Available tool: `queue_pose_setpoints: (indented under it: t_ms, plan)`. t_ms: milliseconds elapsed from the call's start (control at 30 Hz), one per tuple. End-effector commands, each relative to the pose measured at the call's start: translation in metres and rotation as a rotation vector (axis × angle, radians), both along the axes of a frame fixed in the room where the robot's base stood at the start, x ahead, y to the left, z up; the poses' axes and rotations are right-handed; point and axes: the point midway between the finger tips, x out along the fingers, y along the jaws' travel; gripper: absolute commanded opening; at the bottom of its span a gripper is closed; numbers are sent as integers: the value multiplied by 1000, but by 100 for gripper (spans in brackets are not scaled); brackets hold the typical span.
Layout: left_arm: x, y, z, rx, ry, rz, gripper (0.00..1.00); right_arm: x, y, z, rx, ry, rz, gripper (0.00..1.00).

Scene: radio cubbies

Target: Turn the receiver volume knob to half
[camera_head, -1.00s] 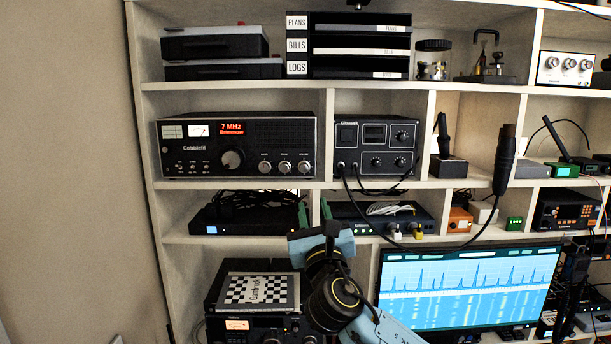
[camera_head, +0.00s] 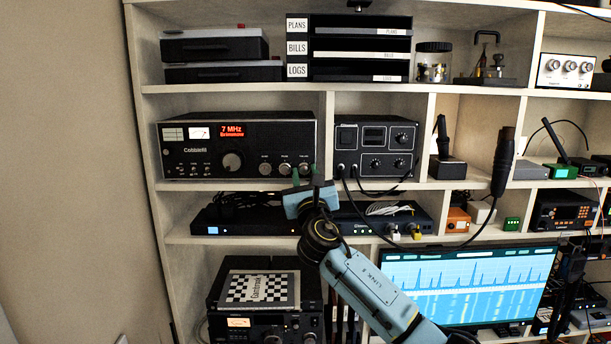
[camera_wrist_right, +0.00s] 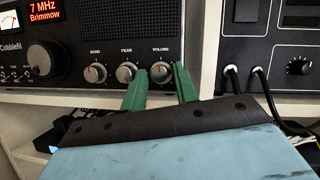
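The receiver (camera_head: 240,150) is a black set with a red "7 MHz Brimmow" display, in the second-row cubby at the left. Its volume knob (camera_wrist_right: 160,72) is the rightmost of three small silver knobs, labelled VOLUME in the right wrist view; it also shows in the head view (camera_head: 304,167). My right gripper (camera_wrist_right: 161,73) has its green fingers open, one on each side of the volume knob. I cannot tell whether they touch it or how deep they reach. The gripper also shows in the head view (camera_head: 306,172). My left gripper is not in view.
The peak knob (camera_wrist_right: 126,72) sits close beside the left finger. A shelf divider (camera_wrist_right: 207,50) and a second black unit (camera_head: 376,146) with plugged cables stand to the right. The shelf board (camera_head: 250,184) runs below the receiver.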

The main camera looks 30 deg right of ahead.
Motion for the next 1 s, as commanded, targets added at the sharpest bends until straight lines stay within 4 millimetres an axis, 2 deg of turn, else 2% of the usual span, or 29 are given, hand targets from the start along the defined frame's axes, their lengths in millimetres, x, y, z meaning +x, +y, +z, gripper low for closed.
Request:
queue_pose_setpoints:
  t_ms: [133,167,367,667,1000]
  plan:
    - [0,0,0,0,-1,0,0,0,0,0,1,0,0,30]
    - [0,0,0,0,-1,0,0,0,0,0,1,0,0,27]
    - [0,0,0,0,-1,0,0,0,0,0,1,0,0,1]
    - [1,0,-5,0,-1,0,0,0,1,-1,30,-18,2,0]
    - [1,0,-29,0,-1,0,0,1,3,-4,211,-130,2,0]
